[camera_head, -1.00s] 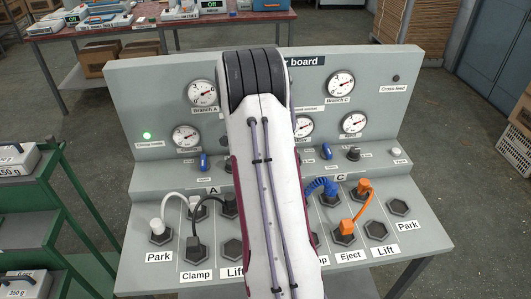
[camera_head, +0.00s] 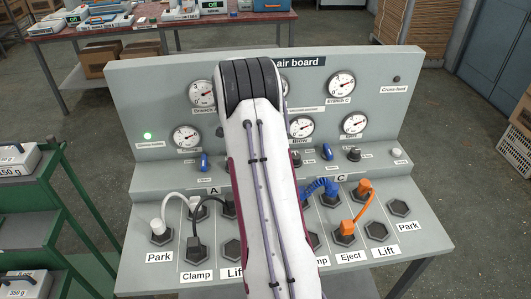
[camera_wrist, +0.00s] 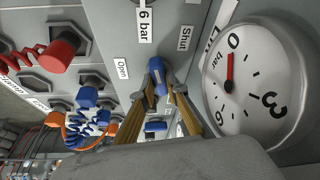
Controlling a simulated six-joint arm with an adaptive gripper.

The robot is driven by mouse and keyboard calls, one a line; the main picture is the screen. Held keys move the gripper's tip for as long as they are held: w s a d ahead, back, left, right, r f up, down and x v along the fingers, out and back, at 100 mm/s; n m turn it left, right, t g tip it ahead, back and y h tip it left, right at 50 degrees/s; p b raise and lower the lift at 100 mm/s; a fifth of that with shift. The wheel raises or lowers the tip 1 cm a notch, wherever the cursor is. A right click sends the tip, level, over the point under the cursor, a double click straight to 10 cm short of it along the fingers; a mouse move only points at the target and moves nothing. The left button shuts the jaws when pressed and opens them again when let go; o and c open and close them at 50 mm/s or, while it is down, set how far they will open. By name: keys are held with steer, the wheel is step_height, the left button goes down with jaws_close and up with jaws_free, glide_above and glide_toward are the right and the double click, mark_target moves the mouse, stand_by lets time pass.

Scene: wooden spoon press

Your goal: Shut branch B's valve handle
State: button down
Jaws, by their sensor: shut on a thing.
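In the wrist view, my gripper (camera_wrist: 164,70) is shut on a blue valve handle (camera_wrist: 157,82), with its tan fingers on either side of it. An "Open" label (camera_wrist: 121,68) is to the left of the handle and a "Shut" label (camera_wrist: 185,38) to the upper right. I cannot tell exactly which label the handle points to. In the head view, my arm hides my gripper and this handle. The blue handles of branch A (camera_head: 204,162) and branch C (camera_head: 327,152) show on either side of my arm.
A gauge (camera_wrist: 262,85) close to my gripper has its needle near 0. Blue (camera_wrist: 90,118) and red (camera_wrist: 58,50) hose plugs stand on the board nearby. In the head view, white, black and orange hoses join sockets on the sloped panel (camera_head: 138,262).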

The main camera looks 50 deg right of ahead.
steer(key=c, duration=2)
jaws_free()
steer(key=shift+n, duration=0.4)
